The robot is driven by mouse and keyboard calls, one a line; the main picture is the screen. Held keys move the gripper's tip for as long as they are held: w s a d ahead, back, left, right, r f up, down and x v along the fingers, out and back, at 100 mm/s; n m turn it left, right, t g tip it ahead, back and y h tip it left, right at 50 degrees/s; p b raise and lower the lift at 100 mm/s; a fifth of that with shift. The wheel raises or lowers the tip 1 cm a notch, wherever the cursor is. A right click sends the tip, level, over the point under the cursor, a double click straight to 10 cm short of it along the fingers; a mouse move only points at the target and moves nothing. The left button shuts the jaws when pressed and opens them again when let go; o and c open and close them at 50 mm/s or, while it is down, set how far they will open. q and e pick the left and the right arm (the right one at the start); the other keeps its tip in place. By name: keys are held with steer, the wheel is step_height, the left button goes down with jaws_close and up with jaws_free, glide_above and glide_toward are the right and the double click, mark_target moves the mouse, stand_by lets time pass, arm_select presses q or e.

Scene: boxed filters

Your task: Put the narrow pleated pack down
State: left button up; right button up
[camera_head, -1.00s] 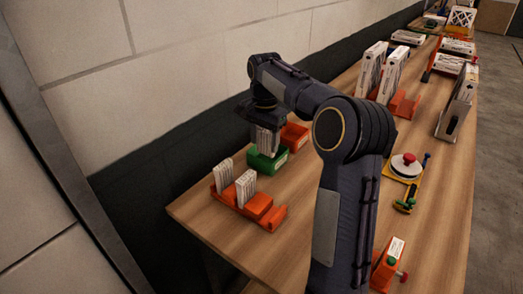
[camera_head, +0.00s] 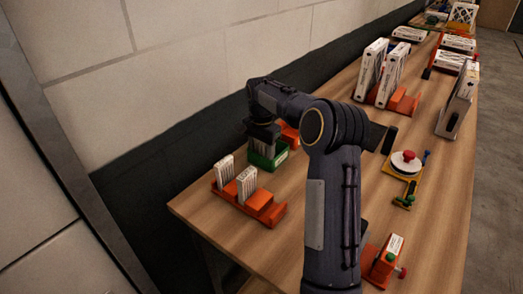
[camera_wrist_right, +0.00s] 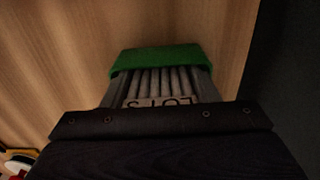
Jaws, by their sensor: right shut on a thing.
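The narrow pleated pack (camera_head: 263,147) is grey and upright under my right gripper (camera_head: 263,138). That gripper is shut on its top end. The lower end of the pack is hidden by the front wall of a green holder (camera_head: 270,162) on the table; I cannot tell whether it rests on the bottom. In the right wrist view the pack (camera_wrist_right: 158,82) shows its pleats and part of a printed label, upside down, with the green holder (camera_wrist_right: 155,57) around its far end. My left gripper is not in view.
An orange holder (camera_head: 257,203) with two white packs (camera_head: 246,183) stands at the near left. Another orange block (camera_head: 290,135) is just behind the green holder. A yellow fixture with a red knob (camera_head: 408,156) is to the right. The wooden table (camera_head: 215,218) is bare at its near left corner.

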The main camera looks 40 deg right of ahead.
steer(key=shift+f, duration=0.2)
steer(key=o, duration=0.7)
steer(key=shift+o, duration=0.2)
step_height(320, 180, up, 12)
steer(key=shift+f+p, duration=0.1)
steer(key=shift+p, duration=0.55)
steer(key=shift+r, duration=0.45)
steer(key=s+a+r+n+t+y, duration=0.1)
steer(key=s+a+r+n, duration=0.15)
steer(key=s, duration=0.25)
steer(key=s+a+r+n+t, duration=0.1)
steer(key=s+a+n, duration=0.1)
steer(key=s+a, duration=0.2)
steer(key=s+a+f+n+t+y, duration=0.1)
steer(key=s+a+f+n, duration=0.3)
steer(key=s+a, duration=0.4)
steer(key=s+a+f+n+t+y, duration=0.1)
steer(key=s+a+f+n, duration=0.3)
steer(key=s, duration=0.9)
steer(key=a+f+t, duration=0.1)
steer(key=a+f, duration=0.1)
steer(key=a, duration=0.1)
steer(key=shift+s+a+f+n+t+y, duration=0.25)
steer(key=shift+s+a+n+t+y, duration=0.05)
steer(key=shift+a+n+y, duration=0.1)
